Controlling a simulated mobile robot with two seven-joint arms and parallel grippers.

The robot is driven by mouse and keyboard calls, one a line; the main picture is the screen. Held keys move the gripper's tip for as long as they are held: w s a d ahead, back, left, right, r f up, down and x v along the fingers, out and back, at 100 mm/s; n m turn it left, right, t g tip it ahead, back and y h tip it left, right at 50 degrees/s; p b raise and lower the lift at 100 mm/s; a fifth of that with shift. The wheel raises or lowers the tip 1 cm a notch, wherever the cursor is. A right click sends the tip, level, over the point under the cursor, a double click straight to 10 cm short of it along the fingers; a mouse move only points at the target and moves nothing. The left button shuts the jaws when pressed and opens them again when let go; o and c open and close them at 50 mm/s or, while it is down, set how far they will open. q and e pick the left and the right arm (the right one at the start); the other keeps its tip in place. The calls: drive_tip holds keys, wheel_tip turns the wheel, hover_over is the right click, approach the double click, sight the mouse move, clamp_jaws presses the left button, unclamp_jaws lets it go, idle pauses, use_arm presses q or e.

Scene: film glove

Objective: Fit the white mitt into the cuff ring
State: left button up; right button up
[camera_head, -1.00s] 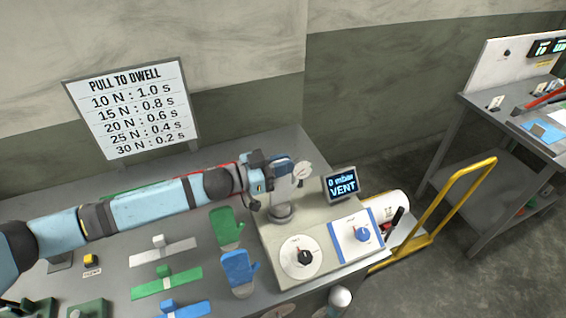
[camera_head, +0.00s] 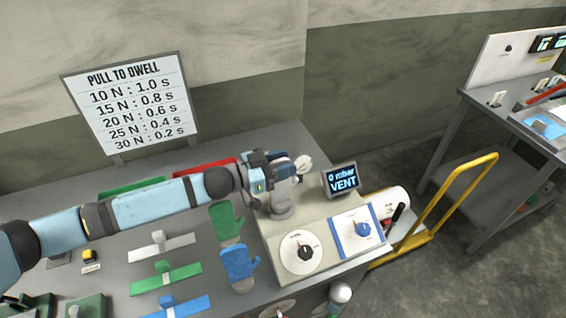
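My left gripper (camera_head: 284,171) is over the grey post (camera_head: 283,207) on the beige console, at about the height of its top. Its fingers are dark and blue, seen from behind, and they hide the post's top and any cuff ring there. I cannot tell whether they are open or shut. A small pale rounded thing (camera_head: 303,163) shows just beyond the fingertips; I cannot tell whether it is a gauge or part of the white mitt. No white mitt shows clearly elsewhere. A green mitt (camera_head: 226,222) and a blue mitt (camera_head: 238,266) stand left of the console. My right gripper is not in view.
The console (camera_head: 284,237) carries two dials and a screen (camera_head: 341,180) reading "0 mbar VENT". White (camera_head: 180,244), green (camera_head: 182,279) and blue (camera_head: 190,305) strips lie left. Red (camera_head: 205,165) and green trays sit behind my arm. A yellow-handled cart (camera_head: 440,205) stands right.

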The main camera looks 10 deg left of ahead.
use_arm(q)
wheel_tip(320, 180, up, 20)
drive_tip(key=b, duration=0.1)
idle(0.5)
